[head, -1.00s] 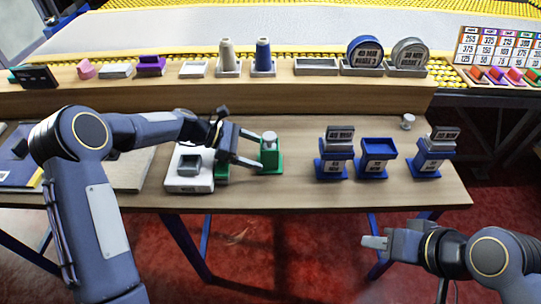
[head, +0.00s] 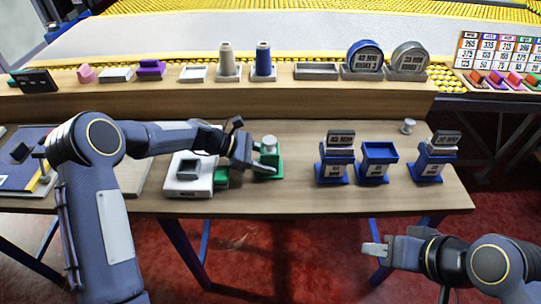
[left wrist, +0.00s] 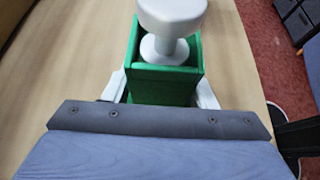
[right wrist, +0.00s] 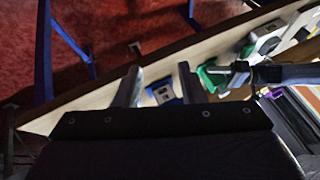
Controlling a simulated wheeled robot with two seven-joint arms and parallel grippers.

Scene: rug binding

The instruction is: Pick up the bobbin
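A pale grey bobbin (head: 269,143) stands upright in a green holder (head: 268,170) on the workbench. In the left wrist view the bobbin (left wrist: 172,15) rises out of the open-topped green holder (left wrist: 165,82). My left gripper (head: 262,165) is at the holder, with one finger on each side of it, below the bobbin. The fingers are apart; whether they touch the holder is not clear. A small pale spool-like piece (head: 408,126) stands at the bench's back right. My right gripper (head: 376,249) is in front of the bench, open and empty; its separated fingers show in the right wrist view (right wrist: 160,85).
A white device (head: 188,184) stands left of the green holder. Blue stands (head: 335,170) are on the right of the bench (head: 290,200). The raised shelf (head: 210,98) behind holds cones and tape reels. Bench space between the holder and the blue stands is clear.

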